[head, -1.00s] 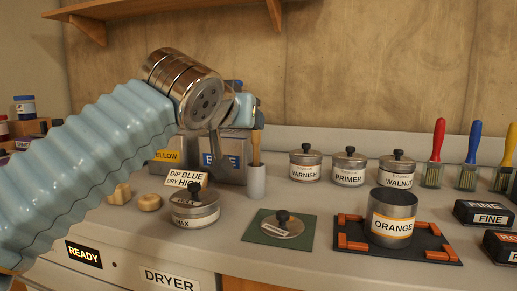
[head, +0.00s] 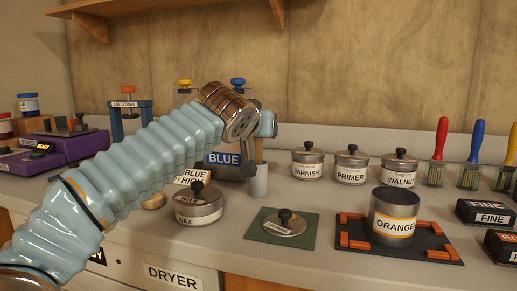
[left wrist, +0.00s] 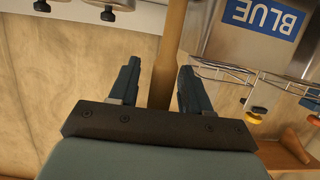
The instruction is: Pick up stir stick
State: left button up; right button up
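The wooden stir stick (head: 259,151) stands upright in a small grey cup (head: 259,182), and its upper part is hidden behind my left wrist in the head view. In the left wrist view the stick (left wrist: 168,50) runs between the two dark fingers of my left gripper (left wrist: 158,68). The fingers are apart, with a gap on each side of the stick, wider on the left side. In the head view the left gripper's fingers are mostly hidden behind the wrist. My right gripper is not in view.
A metal container labelled BLUE (head: 225,160) stands just behind the cup. A WAX tin (head: 198,207) is to the left front. A lid (head: 284,224) lies on a green mat. An open ORANGE can (head: 394,215) sits in a dark tray. VARNISH, PRIMER and WALNUT tins stand behind.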

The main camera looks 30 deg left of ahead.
pick_arm(q)
grip_shut()
jog(key=shift+r, duration=0.1)
